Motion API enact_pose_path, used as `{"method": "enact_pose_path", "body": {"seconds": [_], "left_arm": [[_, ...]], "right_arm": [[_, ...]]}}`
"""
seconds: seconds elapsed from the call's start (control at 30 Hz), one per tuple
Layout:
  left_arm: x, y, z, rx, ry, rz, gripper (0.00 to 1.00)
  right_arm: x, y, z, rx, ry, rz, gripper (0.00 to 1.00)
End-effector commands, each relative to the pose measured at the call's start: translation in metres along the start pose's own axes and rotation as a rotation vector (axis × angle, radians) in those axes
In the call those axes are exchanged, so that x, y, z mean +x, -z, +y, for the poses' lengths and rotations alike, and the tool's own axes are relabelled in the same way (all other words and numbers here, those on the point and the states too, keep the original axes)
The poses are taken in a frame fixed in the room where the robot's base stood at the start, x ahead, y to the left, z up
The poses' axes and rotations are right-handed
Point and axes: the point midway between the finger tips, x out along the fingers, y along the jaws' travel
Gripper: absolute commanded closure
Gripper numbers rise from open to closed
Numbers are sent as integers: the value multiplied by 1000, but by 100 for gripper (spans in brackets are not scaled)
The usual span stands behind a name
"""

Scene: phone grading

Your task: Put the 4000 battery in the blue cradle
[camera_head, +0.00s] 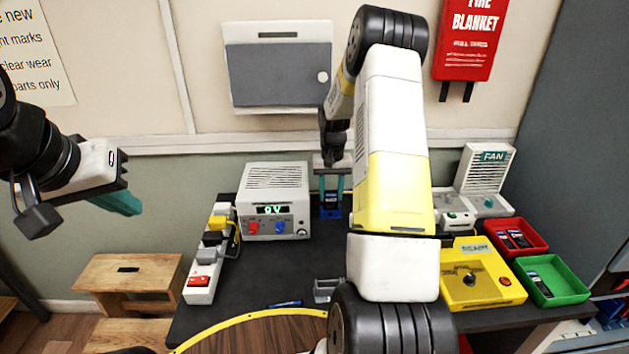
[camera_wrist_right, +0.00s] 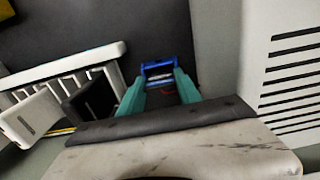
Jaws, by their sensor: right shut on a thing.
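My right gripper (camera_head: 331,190) reaches over the back of the table, its teal fingers pointing down. It is shut on a dark battery (camera_wrist_right: 163,95), which also shows between the fingers in the head view (camera_head: 331,197). The blue cradle (camera_head: 330,213) is right at the fingertips; its blue frame (camera_wrist_right: 158,66) shows just beyond them in the wrist view. The battery is at the cradle, but I cannot tell whether it is seated. Its label is not readable. My left gripper (camera_head: 127,202) hangs in the air at the left, away from the table; its finger gap is hidden.
A power supply (camera_head: 276,187) stands left of the cradle, with a power strip (camera_head: 203,281) farther left. A fan unit (camera_head: 484,180), yellow box (camera_head: 480,290), red tray (camera_head: 540,250) and green tray (camera_head: 578,293) are at the right.

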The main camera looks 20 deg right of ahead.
Motion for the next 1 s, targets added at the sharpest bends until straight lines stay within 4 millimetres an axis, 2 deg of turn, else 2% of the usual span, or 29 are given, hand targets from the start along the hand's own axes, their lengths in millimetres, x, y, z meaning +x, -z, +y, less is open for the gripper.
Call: {"method": "enact_pose_path", "body": {"seconds": [0.97,1.0], "left_arm": [[0,0,0,0,0,0,100],[0,0,0,0,0,0,100]], "right_arm": [[10,0,0,0,0,0,100],[10,0,0,0,0,0,58]]}}
